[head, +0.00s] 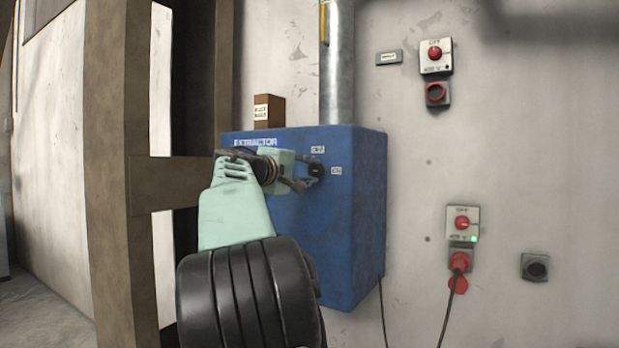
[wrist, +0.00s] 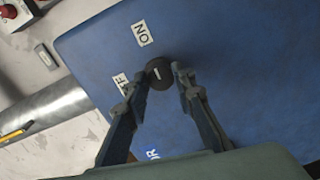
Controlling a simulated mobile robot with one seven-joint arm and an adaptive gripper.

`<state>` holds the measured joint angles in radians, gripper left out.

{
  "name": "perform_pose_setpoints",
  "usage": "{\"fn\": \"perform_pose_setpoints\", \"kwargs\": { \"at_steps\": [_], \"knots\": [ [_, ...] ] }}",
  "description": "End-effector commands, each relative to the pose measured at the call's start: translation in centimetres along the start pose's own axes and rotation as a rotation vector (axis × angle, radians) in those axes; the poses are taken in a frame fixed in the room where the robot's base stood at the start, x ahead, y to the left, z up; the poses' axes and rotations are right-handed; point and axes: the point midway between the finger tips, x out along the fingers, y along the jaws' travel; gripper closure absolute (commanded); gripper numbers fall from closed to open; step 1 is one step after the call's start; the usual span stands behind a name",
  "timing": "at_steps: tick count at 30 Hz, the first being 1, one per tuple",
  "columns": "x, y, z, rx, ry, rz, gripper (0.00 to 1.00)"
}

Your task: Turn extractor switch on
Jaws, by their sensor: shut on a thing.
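The blue extractor box (head: 345,230) hangs on the wall and fills much of the wrist view (wrist: 240,70). Its black round switch knob (wrist: 159,73) has a short white mark on its face. The ON label (wrist: 142,33) and the partly covered OFF label (wrist: 120,84) are beside the knob. In the head view the knob (head: 316,170) sits at the fingertips, with OFF above and ON to its right. My gripper (wrist: 164,74) is shut on the knob, one finger on each side. I cannot tell which label the mark points to.
A metal pipe (head: 337,70) rises from the box top, near a small brown block (head: 268,110). Red-knobbed wall switches (head: 435,54) and a lit one (head: 462,222) with a plugged cable are to the right. A brown post (head: 115,180) stands left.

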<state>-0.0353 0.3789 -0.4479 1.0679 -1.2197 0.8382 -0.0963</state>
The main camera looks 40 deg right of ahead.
Motion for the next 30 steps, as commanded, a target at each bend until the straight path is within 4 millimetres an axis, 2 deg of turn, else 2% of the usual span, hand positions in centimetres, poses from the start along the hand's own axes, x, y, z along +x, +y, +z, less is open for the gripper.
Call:
{"fn": "perform_pose_setpoints", "kwargs": {
  "at_steps": [16, 17, 21, 30],
  "knots": [
    [0.0, -0.03, 0.01, 0.028, 0.0, -0.001, 1.0],
    [0.01, -0.04, 0.01, 0.028, 0.0, -0.001, 0.75],
    [0.0, -0.03, 0.01, 0.027, 0.001, -0.001, 0.6],
    [-0.09, 0.0, -0.01, 0.026, 0.001, -0.001, 0.59]
  ]
}}
